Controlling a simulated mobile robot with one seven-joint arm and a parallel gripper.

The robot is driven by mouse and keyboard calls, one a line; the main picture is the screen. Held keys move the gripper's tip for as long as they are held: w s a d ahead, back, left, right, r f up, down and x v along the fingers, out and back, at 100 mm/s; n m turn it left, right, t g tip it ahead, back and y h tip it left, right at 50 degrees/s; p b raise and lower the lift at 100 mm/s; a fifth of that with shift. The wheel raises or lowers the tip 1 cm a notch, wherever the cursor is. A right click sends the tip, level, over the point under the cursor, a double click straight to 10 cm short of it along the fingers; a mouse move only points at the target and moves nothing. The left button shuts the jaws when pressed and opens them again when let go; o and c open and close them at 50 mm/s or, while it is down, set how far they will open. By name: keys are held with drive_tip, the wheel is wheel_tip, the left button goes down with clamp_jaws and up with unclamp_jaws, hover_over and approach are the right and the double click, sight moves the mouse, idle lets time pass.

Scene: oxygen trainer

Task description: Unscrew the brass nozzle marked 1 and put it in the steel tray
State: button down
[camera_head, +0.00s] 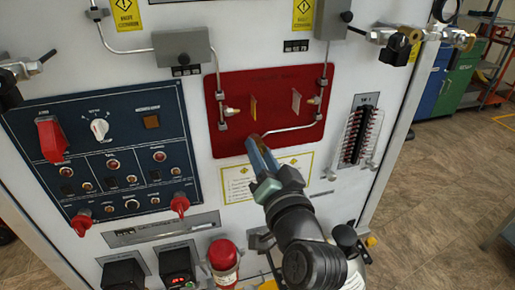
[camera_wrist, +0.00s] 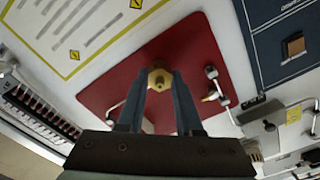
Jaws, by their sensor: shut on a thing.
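My gripper (camera_head: 258,140) reaches up to the lower edge of the red panel (camera_head: 285,84). In the wrist view my gripper (camera_wrist: 161,74) has its two fingers closed on the sides of a brass nozzle (camera_wrist: 159,82) in front of the red panel (camera_wrist: 200,45). In the head view the fingers mostly hide this nozzle. I cannot read a number on it, and cannot tell whether it is still joined to its fitting. No steel tray can be made out in either view.
Two more brass fittings, one at left (camera_head: 231,111) and one at right (camera_head: 314,99), stick out of the red panel with thin pipes beside them. A dark blue switch panel (camera_head: 130,190) is to the left. Open tiled floor (camera_head: 440,190) lies to the right.

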sight(260, 150)
drive_tip(key=c, duration=0.6)
unclamp_jaws()
drive_tip(key=s+p, duration=0.1)
drive_tip(key=s+m, duration=0.1)
drive_tip(key=s+d+m+p, duration=0.1)
drive_tip(key=shift+s+d+r+p, duration=0.1)
drive_tip(key=shift+s+r+p, duration=0.15)
drive_tip(key=shift+s+p, duration=0.05)
drive_tip(key=shift+f+m, duration=0.25)
drive_tip(key=shift+m, duration=0.55)
drive_tip(key=shift+p, duration=0.4)
